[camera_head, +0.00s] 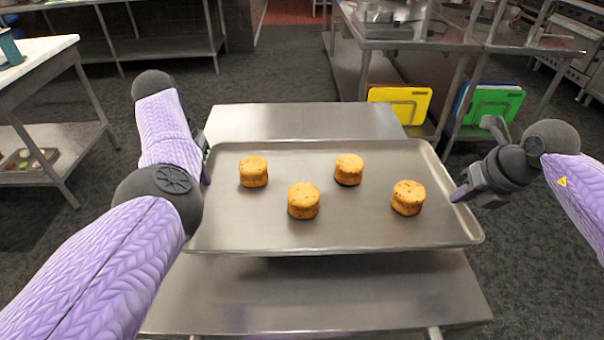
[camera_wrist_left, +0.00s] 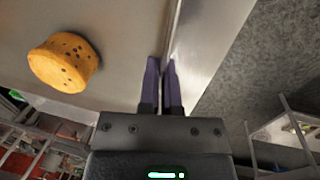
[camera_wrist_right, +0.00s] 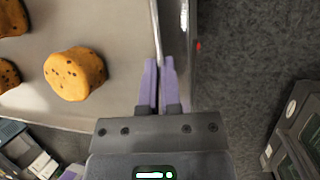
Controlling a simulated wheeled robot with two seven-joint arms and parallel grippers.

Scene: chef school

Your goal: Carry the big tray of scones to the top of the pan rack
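The big tray (camera_head: 330,235) is a wide, shallow metal sheet in the middle of the head view, looking roughly level. Several round golden scones (camera_head: 303,201) stand upright on it, spread apart. My left gripper (camera_wrist_left: 162,65) is shut on the tray's left rim; in the head view my own arm mostly hides it. My right gripper (camera_head: 460,193) is shut on the right rim, and the right wrist view shows its fingers (camera_wrist_right: 160,65) on either side of the rim. I cannot make out a pan rack for certain.
A steel surface (camera_head: 310,295) lies under the tray and shows in front and behind; the gap between them is unclear. A white-topped table (camera_head: 40,55) stands left. A steel counter with yellow (camera_head: 402,103) and green (camera_head: 495,104) boards stands back right. Dark floor (camera_head: 285,70) is open behind.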

